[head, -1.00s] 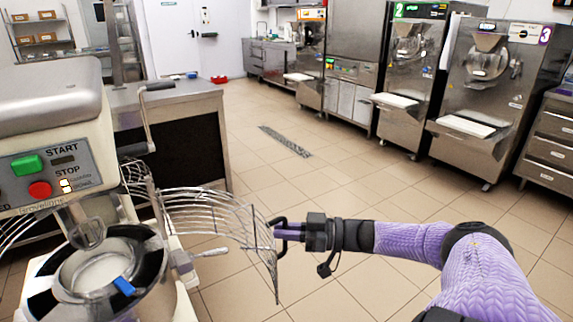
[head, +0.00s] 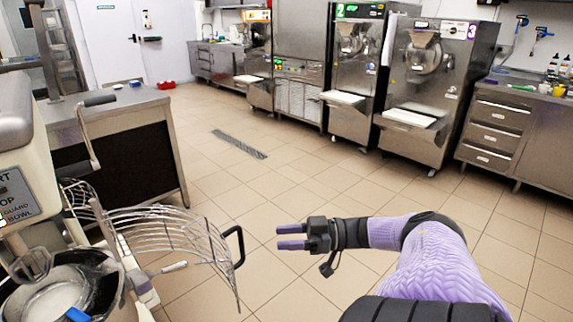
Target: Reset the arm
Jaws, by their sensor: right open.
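My right gripper (head: 292,237) is in the middle of the head view, reaching in from the lower right on its purple arm. Its two fingers point left and are apart, with nothing between them. The wire bowl guard (head: 170,235) of the mixer stands swung out to the left of the gripper. The guard's black handle (head: 238,246) is left of the fingertips, with a visible gap between them. My left gripper is out of view.
The mixer (head: 20,160) with its metal bowl (head: 60,290) is at the left edge. A steel counter (head: 125,105) stands behind it. Batch freezers (head: 425,75) and a drawer unit (head: 495,130) line the back right. The tiled floor between is clear, apart from a drain grate (head: 238,144).

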